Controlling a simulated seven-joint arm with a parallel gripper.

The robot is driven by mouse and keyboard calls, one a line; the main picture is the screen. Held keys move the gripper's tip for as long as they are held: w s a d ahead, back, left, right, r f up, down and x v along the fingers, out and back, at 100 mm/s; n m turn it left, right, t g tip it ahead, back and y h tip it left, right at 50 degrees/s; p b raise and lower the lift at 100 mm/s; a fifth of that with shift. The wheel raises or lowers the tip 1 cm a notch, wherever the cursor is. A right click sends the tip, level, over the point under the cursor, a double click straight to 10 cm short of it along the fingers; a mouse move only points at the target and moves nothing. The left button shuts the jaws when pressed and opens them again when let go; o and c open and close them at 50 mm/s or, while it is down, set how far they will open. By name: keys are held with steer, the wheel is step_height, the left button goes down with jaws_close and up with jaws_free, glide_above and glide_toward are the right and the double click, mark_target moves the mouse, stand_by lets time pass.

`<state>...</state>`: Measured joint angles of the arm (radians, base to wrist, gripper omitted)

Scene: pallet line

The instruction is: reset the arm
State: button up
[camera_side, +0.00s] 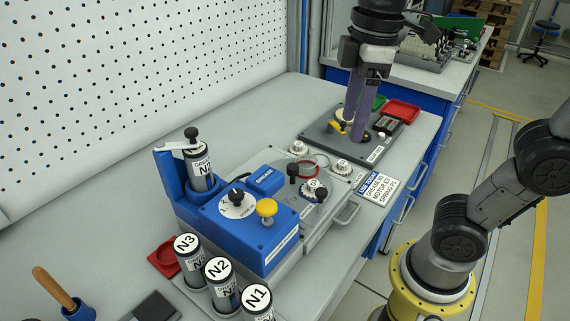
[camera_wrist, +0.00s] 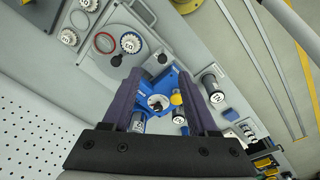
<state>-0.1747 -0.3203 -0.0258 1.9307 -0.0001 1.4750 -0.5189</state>
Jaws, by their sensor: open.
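My gripper (camera_side: 353,127) hangs at the upper middle of the side view, its purple fingers apart with nothing seen between them. In that view the fingers overlap a grey panel (camera_side: 318,142) with a yellow knob. Their height above it is hard to tell. In the wrist view the two fingers of my gripper (camera_wrist: 160,75) stand apart. The blue machine (camera_wrist: 155,92) shows between and beyond them. My arm blocks part of the bench in the side view.
The blue machine (camera_side: 270,242) holds an upright labelled canister (camera_side: 201,171). Canisters N3 (camera_side: 190,260), N2 (camera_side: 222,287) and N1 (camera_side: 257,303) stand in front. A red tray (camera_side: 403,111) lies at the back right. A white pegboard (camera_side: 130,80) bounds the left. The bench between pegboard and machine is mostly clear.

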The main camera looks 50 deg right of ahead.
steer(key=s+d+f+m+t, duration=0.3)
steer(key=s+f+m+t, duration=0.1)
steer(key=f+m, duration=0.4)
steer(key=shift+s+d+f+t, duration=0.3)
steer(key=shift+s+d+f, duration=0.1)
steer(key=shift+f, duration=0.2)
stand_by(1.0)
